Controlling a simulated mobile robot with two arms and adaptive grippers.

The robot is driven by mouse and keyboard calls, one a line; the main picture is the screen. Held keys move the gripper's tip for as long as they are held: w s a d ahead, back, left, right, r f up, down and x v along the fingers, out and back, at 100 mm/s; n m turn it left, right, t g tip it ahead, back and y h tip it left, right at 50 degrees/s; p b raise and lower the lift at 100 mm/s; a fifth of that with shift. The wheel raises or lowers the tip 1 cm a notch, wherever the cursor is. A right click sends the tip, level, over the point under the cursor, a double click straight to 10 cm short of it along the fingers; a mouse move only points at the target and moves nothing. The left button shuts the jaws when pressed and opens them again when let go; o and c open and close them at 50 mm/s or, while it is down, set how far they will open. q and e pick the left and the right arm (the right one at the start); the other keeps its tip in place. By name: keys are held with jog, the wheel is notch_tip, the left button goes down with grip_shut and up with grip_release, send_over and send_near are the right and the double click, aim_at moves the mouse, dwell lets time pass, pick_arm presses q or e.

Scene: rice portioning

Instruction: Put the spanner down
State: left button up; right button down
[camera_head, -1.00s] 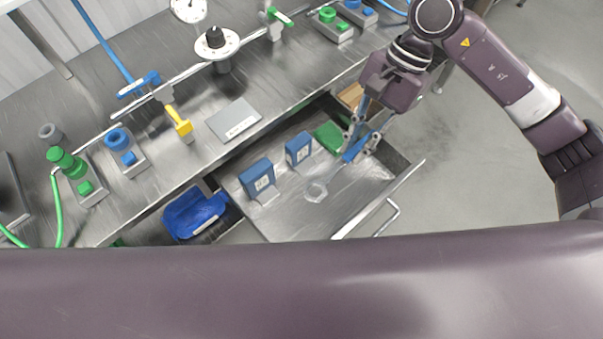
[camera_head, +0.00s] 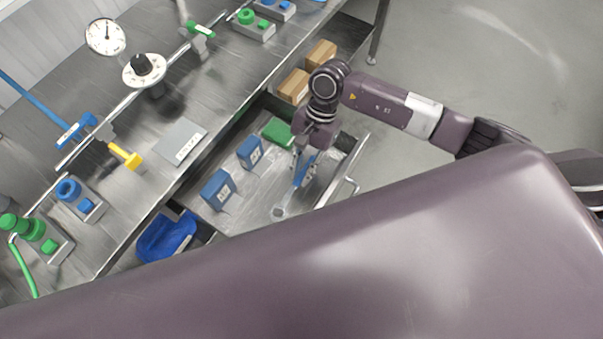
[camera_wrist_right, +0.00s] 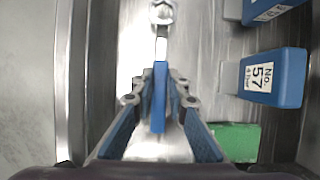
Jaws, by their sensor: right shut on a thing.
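The spanner has a blue handle (camera_head: 303,169) and a silver ring end (camera_head: 279,211). It is inside the open drawer (camera_head: 236,221), low over its metal floor; I cannot tell whether it touches it. My right gripper (camera_head: 301,166) is shut on the blue handle. In the right wrist view the spanner (camera_wrist_right: 160,90) points up the picture, its handle between the fingertips of my right gripper (camera_wrist_right: 159,92). My left gripper is not in view.
The drawer also holds two blue boxes (camera_head: 218,189) (camera_head: 250,152) and a green block (camera_head: 278,132). Cardboard boxes (camera_head: 294,87) lie beyond. Above runs the workbench with valves, a gauge (camera_head: 105,37) and a grey plate (camera_head: 182,142).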

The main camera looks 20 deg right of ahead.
notch_tip(320, 180, down, 3)
jog(key=shift+r, duration=0.2)
jog(key=shift+f, duration=0.2)
jog(key=c, duration=1.9)
grip_release()
jog(key=shift+r, duration=0.1)
jog(key=shift+r, duration=0.1)
